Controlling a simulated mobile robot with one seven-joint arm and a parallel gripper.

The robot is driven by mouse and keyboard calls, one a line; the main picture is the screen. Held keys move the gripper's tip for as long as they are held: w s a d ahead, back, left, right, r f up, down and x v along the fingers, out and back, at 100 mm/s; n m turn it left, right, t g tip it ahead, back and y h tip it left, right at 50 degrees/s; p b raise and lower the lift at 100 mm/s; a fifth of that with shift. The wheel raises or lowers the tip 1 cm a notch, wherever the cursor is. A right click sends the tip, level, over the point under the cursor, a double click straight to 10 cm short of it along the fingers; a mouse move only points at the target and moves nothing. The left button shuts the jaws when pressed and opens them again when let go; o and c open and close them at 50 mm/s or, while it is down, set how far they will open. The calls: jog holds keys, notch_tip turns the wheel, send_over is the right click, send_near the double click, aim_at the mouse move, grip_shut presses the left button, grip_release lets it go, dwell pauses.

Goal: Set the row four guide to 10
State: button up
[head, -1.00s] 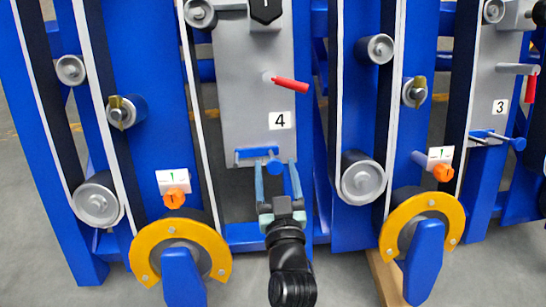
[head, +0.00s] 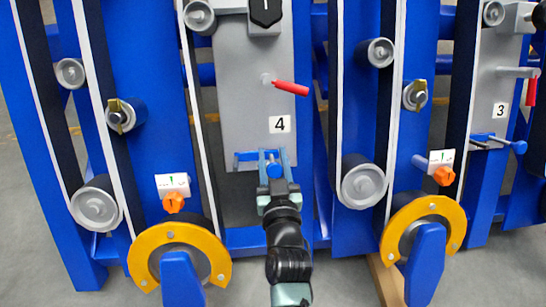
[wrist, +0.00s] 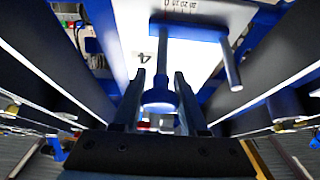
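The grey row four panel (head: 250,130) carries the number 4 plate (head: 280,124). The blue guide (head: 245,158) is a bar across the panel's lower edge, with a round-ended blue knob (head: 274,171) sticking out toward me. In the wrist view the knob (wrist: 158,98) lies between my two fingers, with a gap visible on both sides. My gripper (head: 273,155) is open around the knob from below; I see no clear contact. A printed scale (wrist: 181,5) shows beside the guide at the top of the wrist view, its digits too small to read surely.
A red lever (head: 290,88) sticks out above the number plate. Yellow-rimmed wheels (head: 145,270) (head: 455,220) stand low on both sides. Row three's guide (head: 497,140) is at the right. Dark belts flank the panel.

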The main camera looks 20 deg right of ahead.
grip_shut()
dwell(0.9)
